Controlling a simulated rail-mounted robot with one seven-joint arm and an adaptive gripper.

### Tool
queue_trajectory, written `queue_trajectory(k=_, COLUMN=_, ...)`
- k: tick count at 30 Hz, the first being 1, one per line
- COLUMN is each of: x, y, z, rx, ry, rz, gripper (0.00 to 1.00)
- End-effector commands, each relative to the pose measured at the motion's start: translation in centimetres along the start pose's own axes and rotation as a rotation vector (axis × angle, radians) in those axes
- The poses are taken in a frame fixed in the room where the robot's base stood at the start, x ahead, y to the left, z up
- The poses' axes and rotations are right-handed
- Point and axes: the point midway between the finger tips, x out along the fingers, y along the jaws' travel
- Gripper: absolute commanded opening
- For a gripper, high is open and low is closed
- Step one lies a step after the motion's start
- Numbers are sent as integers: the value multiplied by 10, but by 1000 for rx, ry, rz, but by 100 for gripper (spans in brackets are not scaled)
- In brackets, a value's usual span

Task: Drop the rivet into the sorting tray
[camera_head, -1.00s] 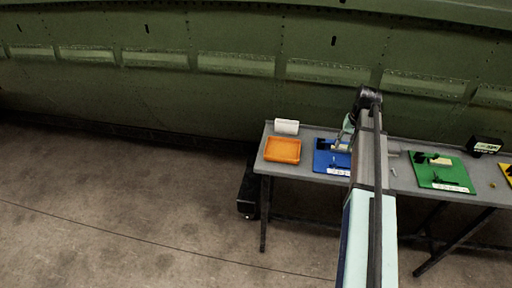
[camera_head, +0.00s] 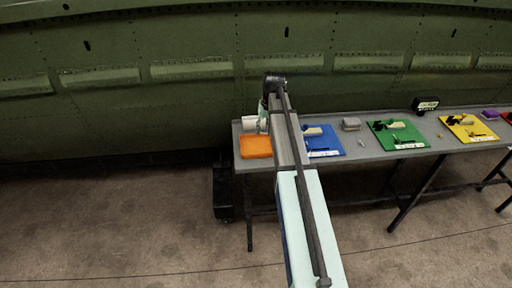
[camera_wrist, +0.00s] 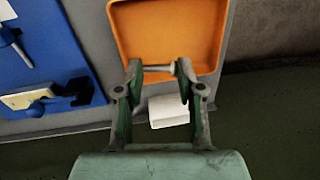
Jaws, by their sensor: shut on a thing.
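The rivet (camera_wrist: 158,68) is a small grey pin lying crosswise between my fingertips in the wrist view. My gripper (camera_wrist: 159,72) is shut on it. The orange sorting tray (camera_wrist: 168,35) is shallow and rimmed, and the rivet shows against its near edge. The height of the rivet over the tray cannot be told. In the head view the tray (camera_head: 256,147) sits at the left end of the grey table, with my arm's end just beside and behind it. My fingertips and the rivet are hidden there.
A white box (camera_wrist: 168,111) lies close to the tray, below my fingers in the wrist view. A blue mat (camera_head: 324,142) with tools is right of the tray, then green (camera_head: 398,136) and yellow (camera_head: 468,129) mats. The green fuselage wall (camera_head: 180,110) stands behind the table.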

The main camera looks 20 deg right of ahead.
Motion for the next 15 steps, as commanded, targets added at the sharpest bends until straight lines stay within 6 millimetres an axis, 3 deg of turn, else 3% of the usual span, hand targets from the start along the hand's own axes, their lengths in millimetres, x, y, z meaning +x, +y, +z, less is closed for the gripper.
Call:
queue_trajectory(k=9, x=37, y=5, z=0, rx=-1, ry=0, rz=0, gripper=26)
queue_trajectory(k=15, x=46, y=6, z=0, rx=-1, ry=0, rz=0, gripper=26)
